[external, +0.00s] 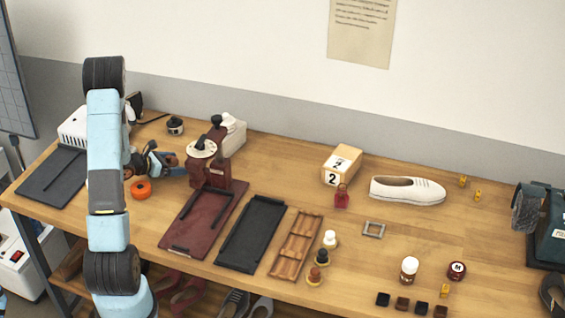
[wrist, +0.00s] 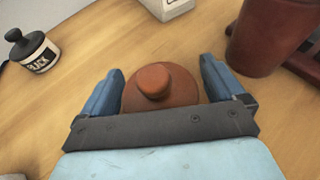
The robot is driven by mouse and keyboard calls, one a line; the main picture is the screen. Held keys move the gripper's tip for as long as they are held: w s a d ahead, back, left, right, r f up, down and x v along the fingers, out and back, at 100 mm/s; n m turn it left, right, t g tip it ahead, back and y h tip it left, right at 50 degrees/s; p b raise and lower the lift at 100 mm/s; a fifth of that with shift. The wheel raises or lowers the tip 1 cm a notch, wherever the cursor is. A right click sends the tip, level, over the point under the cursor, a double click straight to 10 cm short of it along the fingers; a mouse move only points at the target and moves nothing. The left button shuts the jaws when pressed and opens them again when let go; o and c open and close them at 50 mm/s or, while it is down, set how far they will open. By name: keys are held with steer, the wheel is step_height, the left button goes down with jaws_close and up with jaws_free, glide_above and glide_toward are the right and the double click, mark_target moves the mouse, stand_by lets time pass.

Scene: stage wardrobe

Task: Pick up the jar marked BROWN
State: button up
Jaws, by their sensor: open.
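A jar with a round brown lid and knob (wrist: 158,84) stands between the two blue fingers of my gripper (wrist: 162,72) in the wrist view. The fingers are open, one on each side of the lid, and I cannot tell whether either touches it. The jar's label and lower body are hidden. A jar marked BLACK (wrist: 37,52), white with a black lid, stands apart to the left; it also shows in the external view (external: 175,127). In the external view my gripper (external: 168,163) is low over the table's left part, partly behind my arm, and the brown jar is not clearly visible there.
A dark red press-like device (external: 212,165) stands close right of my gripper; its dark red body also shows in the wrist view (wrist: 272,40). A white device (external: 233,135) is behind it. Trays (external: 252,232) lie further right.

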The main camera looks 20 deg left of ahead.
steer(key=c, duration=1.3)
